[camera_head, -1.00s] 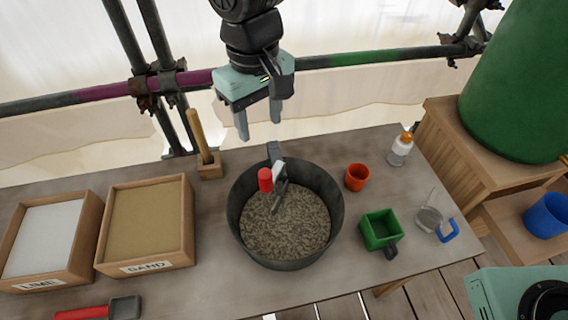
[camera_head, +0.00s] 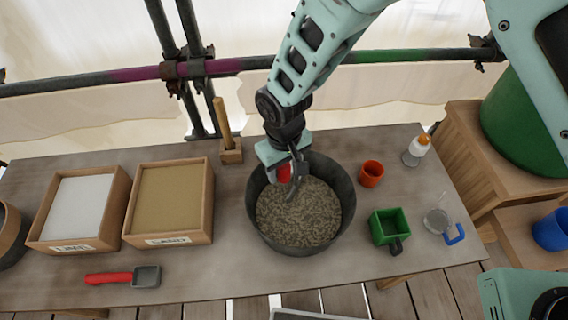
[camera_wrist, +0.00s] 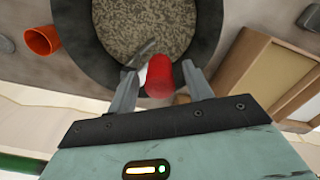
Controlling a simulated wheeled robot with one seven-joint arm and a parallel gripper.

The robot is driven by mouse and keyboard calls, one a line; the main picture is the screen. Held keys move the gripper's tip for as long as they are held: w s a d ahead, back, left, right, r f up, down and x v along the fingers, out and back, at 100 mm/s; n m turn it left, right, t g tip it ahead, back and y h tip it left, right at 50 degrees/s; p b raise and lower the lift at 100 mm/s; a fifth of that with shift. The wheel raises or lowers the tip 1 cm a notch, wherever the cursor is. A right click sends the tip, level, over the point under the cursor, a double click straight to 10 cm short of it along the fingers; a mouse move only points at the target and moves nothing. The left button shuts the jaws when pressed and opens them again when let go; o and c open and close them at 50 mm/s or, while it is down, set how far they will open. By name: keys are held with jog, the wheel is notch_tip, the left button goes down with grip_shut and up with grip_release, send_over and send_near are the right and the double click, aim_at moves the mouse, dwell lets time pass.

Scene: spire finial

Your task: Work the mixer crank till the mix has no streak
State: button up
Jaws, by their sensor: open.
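The mixer is a dark round tub (camera_head: 345,215) on the table, holding a grey-brown speckled mix (camera_head: 298,215). I cannot tell whether the mix has streaks. The crank has a red knob (camera_head: 284,173) and a grey arm reaching down into the mix. In the wrist view the red knob (camera_wrist: 160,77) lies between the two fingers of my open gripper (camera_wrist: 163,85), with a gap showing on the right side. The tub rim (camera_wrist: 82,45) and the mix (camera_wrist: 150,25) lie just beyond. In the head view my gripper (camera_head: 284,165) is at the tub's back rim and partly covers the knob.
Boxes of white lime (camera_head: 78,207) and sand (camera_head: 168,205) stand to the left. A red-handled scoop (camera_head: 125,277) lies in front. An orange cup (camera_head: 371,173), a green container (camera_head: 388,228), a bottle (camera_head: 416,150) and a clear jug (camera_head: 437,222) stand to the right.

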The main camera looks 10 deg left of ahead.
jog(key=shift+f, duration=0.3)
grip_shut()
jog(key=w+d+n+b, duration=0.1)
jog(key=w+d+n, duration=0.2)
jog(key=d+n, duration=0.6)
jog(key=shift+n+b, duration=0.4)
jog(key=shift+n, duration=3)
jog(key=shift+w, duration=0.15)
